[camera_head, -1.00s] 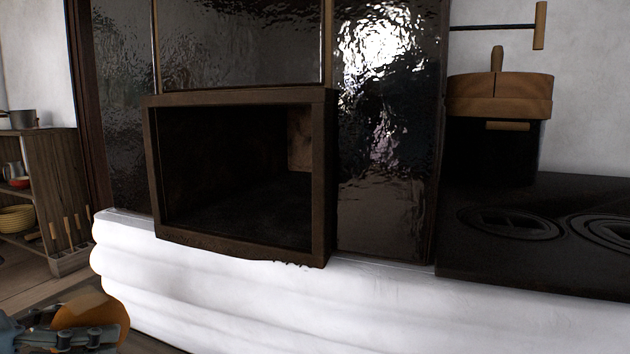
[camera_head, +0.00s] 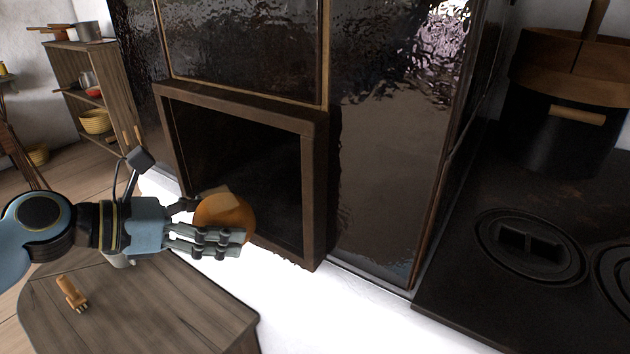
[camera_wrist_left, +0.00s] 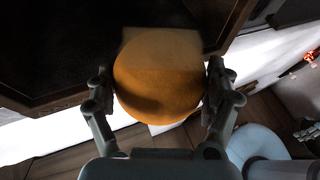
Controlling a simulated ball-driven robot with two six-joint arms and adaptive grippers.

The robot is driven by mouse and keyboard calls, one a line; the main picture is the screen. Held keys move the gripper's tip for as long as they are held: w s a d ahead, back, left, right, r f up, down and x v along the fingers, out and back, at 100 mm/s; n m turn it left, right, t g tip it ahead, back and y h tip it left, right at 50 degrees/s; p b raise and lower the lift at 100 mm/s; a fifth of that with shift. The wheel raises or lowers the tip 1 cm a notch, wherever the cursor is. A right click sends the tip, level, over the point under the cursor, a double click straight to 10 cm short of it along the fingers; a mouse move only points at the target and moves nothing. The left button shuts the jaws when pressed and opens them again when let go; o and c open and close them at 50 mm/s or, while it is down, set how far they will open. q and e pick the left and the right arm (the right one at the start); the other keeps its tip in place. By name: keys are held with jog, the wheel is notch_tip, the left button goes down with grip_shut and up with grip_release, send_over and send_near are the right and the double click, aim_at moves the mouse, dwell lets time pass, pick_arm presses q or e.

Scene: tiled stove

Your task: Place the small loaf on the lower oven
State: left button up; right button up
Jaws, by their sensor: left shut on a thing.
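The small loaf (camera_head: 228,213), round and orange-brown, is held at the opening of the lower oven. My left gripper (camera_head: 215,238) is shut on the loaf, with its fingers along the loaf's side. In the left wrist view the loaf (camera_wrist_left: 158,78) sits between both fingers, and its far part reaches over the dark oven edge. The lower oven (camera_head: 318,190) is a dark open box with a brown frame in the tiled stove. Its inside is mostly in shadow.
A white ledge (camera_head: 330,310) runs below the oven. A wooden table (camera_head: 150,310) with a small brush (camera_head: 72,293) stands below my left arm. A black stovetop (camera_head: 470,320) with a wood-lidded pot (camera_head: 560,125) is at the right. A shelf (camera_head: 85,70) stands at the back left.

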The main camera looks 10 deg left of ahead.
aim_at(295, 213)
pick_arm(q)
jog(key=w+d, duration=0.3)
jog(key=w, duration=0.1)
jog(key=w+d+b, duration=0.1)
jog(key=w+d, duration=0.3)
jog(key=shift+d, duration=0.1)
jog(key=b+x, duration=0.1)
jog(key=x, duration=0.2)
jog(key=shift+d+r, duration=0.1)
jog(key=shift+r, duration=0.15)
jog(key=o, duration=1.1)
jog(key=shift+o, duration=0.2)
